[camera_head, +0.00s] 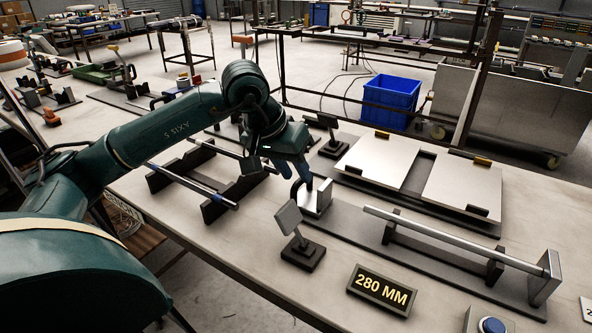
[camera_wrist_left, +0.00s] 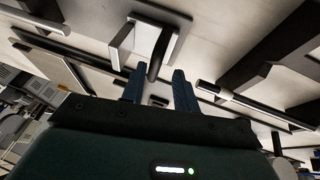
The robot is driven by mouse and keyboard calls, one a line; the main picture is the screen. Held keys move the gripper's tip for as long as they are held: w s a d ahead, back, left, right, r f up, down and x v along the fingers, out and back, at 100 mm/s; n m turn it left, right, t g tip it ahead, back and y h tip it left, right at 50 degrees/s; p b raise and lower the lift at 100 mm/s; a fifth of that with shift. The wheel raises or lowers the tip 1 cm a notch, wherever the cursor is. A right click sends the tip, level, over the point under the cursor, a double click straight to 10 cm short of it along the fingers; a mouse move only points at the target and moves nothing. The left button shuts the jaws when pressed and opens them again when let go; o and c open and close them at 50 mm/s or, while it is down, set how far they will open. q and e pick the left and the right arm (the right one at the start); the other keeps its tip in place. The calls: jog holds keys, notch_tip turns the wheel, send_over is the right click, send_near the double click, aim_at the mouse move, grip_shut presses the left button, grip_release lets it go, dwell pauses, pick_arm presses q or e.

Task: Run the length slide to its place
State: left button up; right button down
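The length slide (camera_head: 319,198) is a pale metal block with a dark looped handle (camera_head: 296,190), on the dark rail near the middle of the bench. My left gripper (camera_head: 298,173) is over it from the left, fingers pointing down at the handle. In the left wrist view the slide (camera_wrist_left: 122,46) and its handle (camera_wrist_left: 158,50) are just beyond the two blue fingertips (camera_wrist_left: 157,76). The fingers are apart, with the handle's end reaching the gap; contact cannot be told. A "280 MM" sign (camera_head: 382,290) stands at the front. My right gripper is not in view.
A metal rod (camera_head: 450,238) lies on dark supports along the rail, right of the slide, toward an upright end plate (camera_head: 546,277). A small tilted panel on a stand (camera_head: 303,250) is close in front. Two pale plates (camera_head: 460,190) lie behind. Another rod rack (camera_head: 190,185) is left.

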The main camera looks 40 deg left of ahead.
pick_arm(q)
jog(key=shift+o, duration=0.2)
jog(key=shift+d, duration=0.1)
jog(key=v, duration=1.3)
jog(key=shift+p, duration=0.35)
jog(key=shift+s, duration=0.1)
